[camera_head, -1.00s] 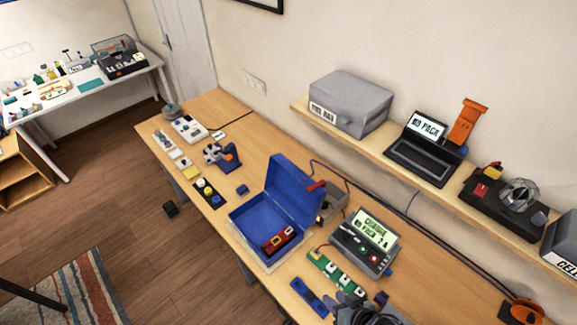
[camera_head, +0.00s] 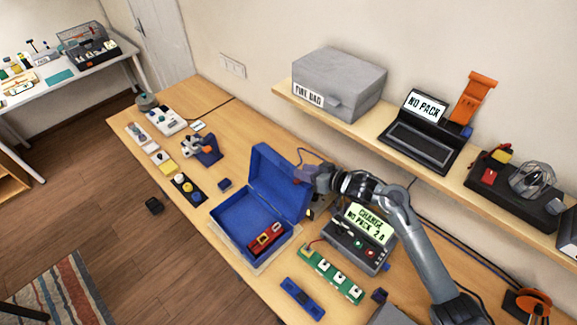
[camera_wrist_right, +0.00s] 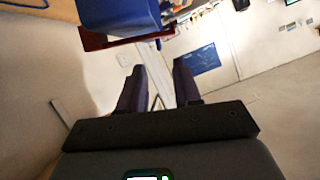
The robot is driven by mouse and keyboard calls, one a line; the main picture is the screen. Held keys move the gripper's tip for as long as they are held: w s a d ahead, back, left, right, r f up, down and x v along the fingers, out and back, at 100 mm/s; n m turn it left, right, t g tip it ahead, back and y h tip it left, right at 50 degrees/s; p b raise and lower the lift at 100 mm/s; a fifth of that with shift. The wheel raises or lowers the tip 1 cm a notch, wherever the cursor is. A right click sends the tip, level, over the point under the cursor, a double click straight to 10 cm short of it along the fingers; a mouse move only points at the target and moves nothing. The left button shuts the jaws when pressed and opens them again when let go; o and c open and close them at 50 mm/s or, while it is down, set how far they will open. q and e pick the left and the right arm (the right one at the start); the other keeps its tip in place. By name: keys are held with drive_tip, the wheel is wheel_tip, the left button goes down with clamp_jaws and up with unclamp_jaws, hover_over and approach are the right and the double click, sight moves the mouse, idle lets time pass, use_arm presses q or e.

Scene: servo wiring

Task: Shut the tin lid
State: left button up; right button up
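The blue tin (camera_head: 228,232) stands on the workbench with its lid (camera_head: 275,190) raised, leaning back toward the wall. A red pack (camera_head: 268,238) lies inside it. My right gripper (camera_head: 304,175) is at the upper right edge of the lid, on its back side, where the dark red tab sits. In the right wrist view, the right gripper (camera_wrist_right: 157,72) has its two fingers apart with nothing between them. The blue lid (camera_wrist_right: 118,16) and its red tab (camera_wrist_right: 95,40) lie just beyond the fingertips. Contact cannot be told. My left gripper is out of view.
A charger with a lit screen (camera_head: 362,232) stands right of the tin, under my right arm. A green board (camera_head: 332,275) and a blue strip (camera_head: 302,298) lie in front.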

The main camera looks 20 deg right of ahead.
sight(287, 166)
drive_tip(key=x, duration=0.7)
drive_tip(key=shift+w+a, duration=0.1)
drive_tip(key=shift+w, duration=0.05)
clamp_jaws()
idle(1.3)
